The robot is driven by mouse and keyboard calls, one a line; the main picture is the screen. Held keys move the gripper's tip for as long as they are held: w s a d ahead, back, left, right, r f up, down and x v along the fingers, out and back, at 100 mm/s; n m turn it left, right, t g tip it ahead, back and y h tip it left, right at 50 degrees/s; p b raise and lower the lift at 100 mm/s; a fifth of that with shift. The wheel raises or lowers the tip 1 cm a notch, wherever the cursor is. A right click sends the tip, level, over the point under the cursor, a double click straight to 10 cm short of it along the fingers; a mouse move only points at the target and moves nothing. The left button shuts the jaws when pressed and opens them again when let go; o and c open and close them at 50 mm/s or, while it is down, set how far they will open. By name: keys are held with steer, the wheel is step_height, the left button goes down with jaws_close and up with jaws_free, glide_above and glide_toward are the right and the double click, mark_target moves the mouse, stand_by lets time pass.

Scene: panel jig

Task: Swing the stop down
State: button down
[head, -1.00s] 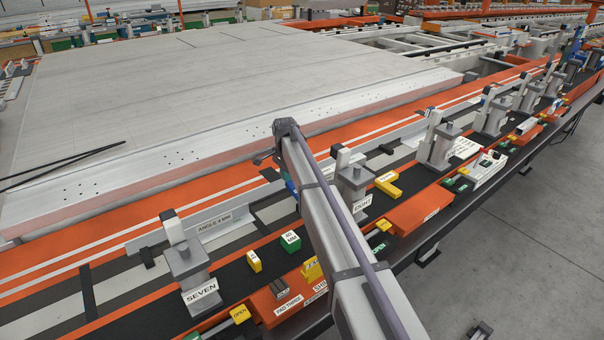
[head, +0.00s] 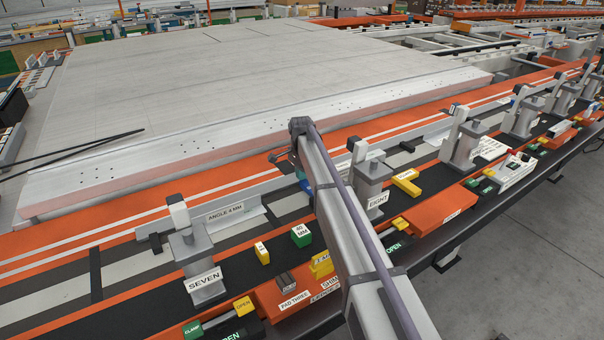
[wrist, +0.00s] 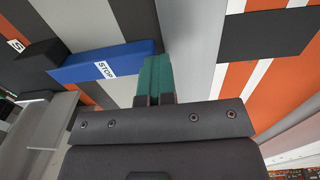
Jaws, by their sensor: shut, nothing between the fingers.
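The stop is a blue bar (wrist: 105,62) with a white STOP label. It lies across the upper left of the wrist view, and its right end is beside my fingertips. My gripper (wrist: 155,72) has teal fingers, pressed together and empty. I cannot tell whether they touch the bar. In the head view a small patch of blue (head: 305,187) shows at the left side of my arm, between stations SEVEN and EIGHT.
Clamp post SEVEN (head: 202,270) stands left of my arm and post EIGHT (head: 370,185) right of it. An angle bar (head: 232,208) lies behind. Yellow blocks (head: 262,253) and a green block (head: 301,235) stand in front. A large pale panel (head: 240,85) fills the back.

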steer(key=shift+f, duration=0.1)
steer(key=shift+w+r+p, duration=0.1)
steer(key=shift+r+p, duration=0.5)
steer(key=shift+p, duration=0.3)
step_height(320, 180, up, 10)
steer(key=p, duration=0.9)
steer(key=shift+p, duration=0.4)
steer(key=shift+f, duration=0.15)
steer(key=s+d+n, duration=0.3)
steer(key=s+n, duration=0.1)
steer(key=s, duration=0.9)
steer(key=s+d+n, duration=0.4)
steer(key=s, duration=1)
steer(key=s+d+n, duration=0.4)
steer(key=s, duration=0.9)
steer(key=shift+s+d, duration=0.15)
steer(key=shift+s, duration=0.25)
